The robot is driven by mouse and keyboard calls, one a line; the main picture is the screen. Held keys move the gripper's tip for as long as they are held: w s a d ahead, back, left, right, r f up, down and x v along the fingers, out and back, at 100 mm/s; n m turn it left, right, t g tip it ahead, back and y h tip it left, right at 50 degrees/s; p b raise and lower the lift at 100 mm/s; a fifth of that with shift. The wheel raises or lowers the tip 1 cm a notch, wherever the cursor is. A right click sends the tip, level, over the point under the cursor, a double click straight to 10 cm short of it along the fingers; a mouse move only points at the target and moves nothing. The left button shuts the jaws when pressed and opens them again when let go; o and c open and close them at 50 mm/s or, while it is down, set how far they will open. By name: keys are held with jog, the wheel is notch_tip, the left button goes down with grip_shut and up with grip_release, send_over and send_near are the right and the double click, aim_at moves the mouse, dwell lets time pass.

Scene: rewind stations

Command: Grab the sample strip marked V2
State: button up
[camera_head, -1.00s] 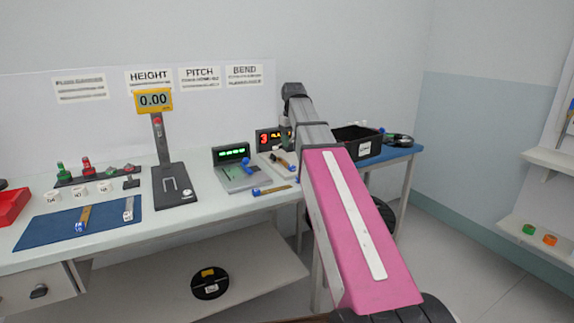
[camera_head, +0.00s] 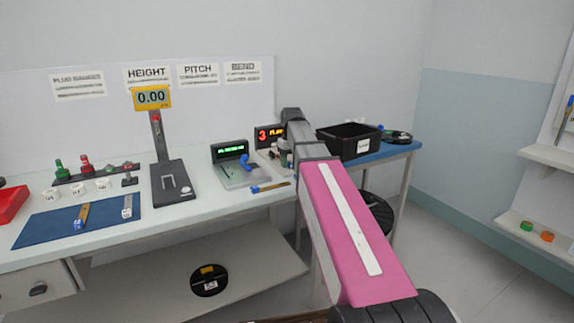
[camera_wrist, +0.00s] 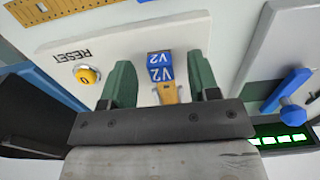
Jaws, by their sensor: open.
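The V2 strip shows in the wrist view as a blue tag (camera_wrist: 160,68) marked V2 on two faces, with a tan strip (camera_wrist: 168,93) running from it toward my palm. It lies on a pale plate. My gripper (camera_wrist: 161,78) is open, with one green finger on each side of the tag. Gaps show between the fingers and the tag. In the head view my gripper (camera_head: 285,158) is low over the bench by the red display, partly hidden by my arm. I cannot make out the V2 strip there.
A yellow button (camera_wrist: 87,75) labelled RESET is on the plate at left. A device with a green display (camera_head: 230,152) and blue handle (camera_wrist: 290,97) stands close by. Another blue-ended strip (camera_head: 270,187) lies at the bench front. A black bin (camera_head: 349,139) stands at right.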

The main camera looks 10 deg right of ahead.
jog(key=shift+f, duration=0.3)
jog(key=c, duration=1)
jog(key=shift+r, duration=0.1)
